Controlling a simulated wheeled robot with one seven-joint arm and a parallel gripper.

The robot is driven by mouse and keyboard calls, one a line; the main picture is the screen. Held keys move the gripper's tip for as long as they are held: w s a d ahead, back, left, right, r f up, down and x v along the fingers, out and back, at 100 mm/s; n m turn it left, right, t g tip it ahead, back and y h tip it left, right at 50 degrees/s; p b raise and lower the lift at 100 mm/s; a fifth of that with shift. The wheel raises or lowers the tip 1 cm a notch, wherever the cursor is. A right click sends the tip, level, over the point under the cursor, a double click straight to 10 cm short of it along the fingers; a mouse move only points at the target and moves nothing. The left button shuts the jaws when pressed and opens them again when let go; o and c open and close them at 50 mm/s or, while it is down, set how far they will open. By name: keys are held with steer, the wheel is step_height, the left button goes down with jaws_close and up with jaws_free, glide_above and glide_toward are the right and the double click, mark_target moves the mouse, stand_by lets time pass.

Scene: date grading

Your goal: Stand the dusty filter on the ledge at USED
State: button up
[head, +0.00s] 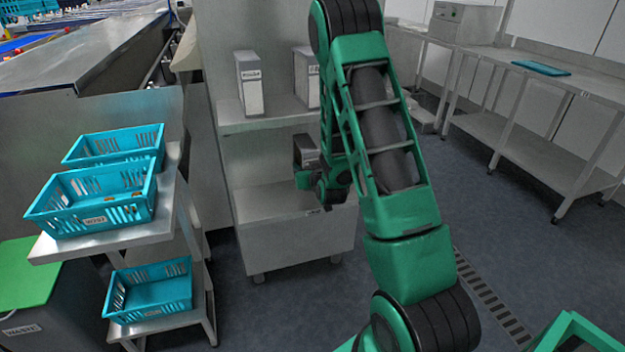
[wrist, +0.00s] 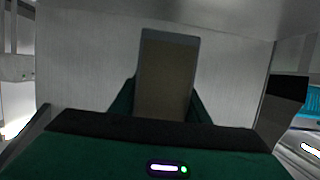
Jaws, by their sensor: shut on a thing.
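The dusty filter (wrist: 167,75) shows in the wrist view as a flat brownish panel with a grey frame. My gripper (wrist: 163,100) is shut on it, with a dark green finger at each side. In the head view my gripper (head: 318,182) is at the cabinet's open lower bay, and the grey filter (head: 304,150) stands up from it. The lower ledge (head: 265,203) of the cabinet lies below the filter, with clear bare room at left. A tiny tag sits on its front edge, too small to read. My arm hides the right part of the ledge.
Two labelled white boxes (head: 250,83) (head: 305,78) stand on the upper shelf (head: 245,125), above my gripper. A stand with teal crates (head: 95,218) is at left. A steel table (head: 545,95) is at the back right.

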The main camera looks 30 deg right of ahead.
steer(key=shift+w+d+f, duration=0.2)
steer(key=shift+d+f, duration=0.5)
steer(key=shift+f, duration=0.4)
steer(key=shift+w+d+f, duration=0.15)
steer(key=shift+d+f, duration=0.6)
steer(key=shift+f, duration=0.35)
steer(key=shift+w+d+f, duration=0.2)
steer(key=shift+d+f, duration=0.5)
steer(key=shift+f, duration=0.4)
steer(key=shift+f, duration=0.1)
steer(key=o, duration=1.2)
